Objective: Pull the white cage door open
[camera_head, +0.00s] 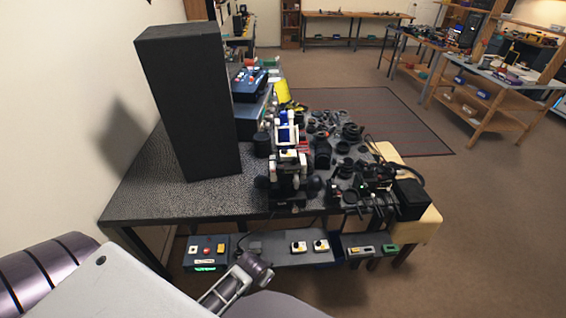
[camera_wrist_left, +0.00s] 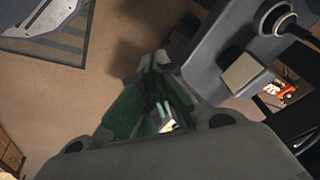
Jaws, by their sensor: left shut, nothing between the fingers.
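I cannot pick out a white cage door for certain. A small white frame (camera_head: 286,135) with a blue part stands upright among the dark lens parts, near the middle of the table in the head view. My left gripper (camera_wrist_left: 155,62) shows in the wrist view, with its dark green fingers together and nothing held. It is apart from the white frame, which is not seen in that view. In the head view my left arm enters at the lower left, below the table's front edge. My right gripper is in neither view.
A tall black box (camera_head: 188,105) stands on the left of the dark table (camera_head: 150,195). Lens parts crowd the right half. Control boxes (camera_head: 207,252) sit on a lower shelf. A grey box with a beige button (camera_wrist_left: 240,74) is right of my fingers in the wrist view.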

